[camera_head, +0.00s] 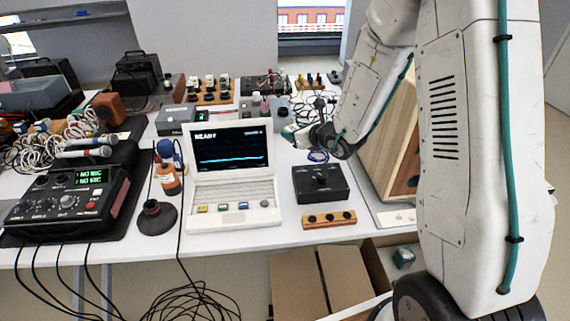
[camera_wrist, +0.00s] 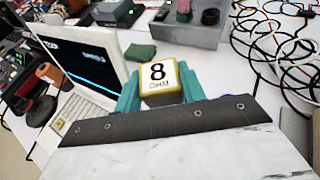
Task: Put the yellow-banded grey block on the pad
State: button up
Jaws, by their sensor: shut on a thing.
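The yellow-banded grey block (camera_wrist: 158,75) is between the teal fingers of my gripper (camera_wrist: 160,88) in the wrist view. Its white face reads "8 OHM" inside a yellow border, and its grey sides are mostly hidden. My gripper is shut on it. In the head view my gripper (camera_head: 295,133) is over the table, just right of the laptop-like device's screen, and the block is too small to make out there. A flat green piece (camera_wrist: 140,52) lies beyond the block in the wrist view. I cannot tell whether it is the pad.
The white laptop-like device (camera_head: 232,188) stands open left of my gripper. A black box with a knob (camera_head: 320,184) and a wooden strip (camera_head: 329,219) are nearer the front edge. A wooden cabinet (camera_head: 390,150) stands right. Loose cables (camera_wrist: 270,45) and a grey box (camera_wrist: 180,30) lie beyond.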

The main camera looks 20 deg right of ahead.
jog(key=w+a+r+n+g+y, duration=0.2)
jog(key=w+a+n+g+y, duration=0.15)
jog(key=w+n+y, duration=0.45)
jog(key=n+g, duration=0.8)
jog(key=g, duration=0.4)
send_over(280, 164)
jog(key=d, duration=0.5)
jog(key=shift+y, duration=0.4)
jog(key=f, duration=1.3)
jog(key=shift+w+a+f, duration=0.2)
jog(key=shift+w+f, duration=0.2)
jog(key=x, duration=0.3)
jog(key=shift+a+r, duration=0.2)
jog(key=shift+a, duration=0.1)
jog(key=shift+s+a, duration=0.15)
jog(key=shift+a, duration=0.6)
jog(key=x, duration=0.3)
jog(key=shift+s+a+r, duration=0.1)
jog(key=shift+s+a, duration=0.05)
jog(key=shift+a, duration=0.05)
jog(key=shift+d, duration=0.1)
jog(key=shift+f, duration=0.4)
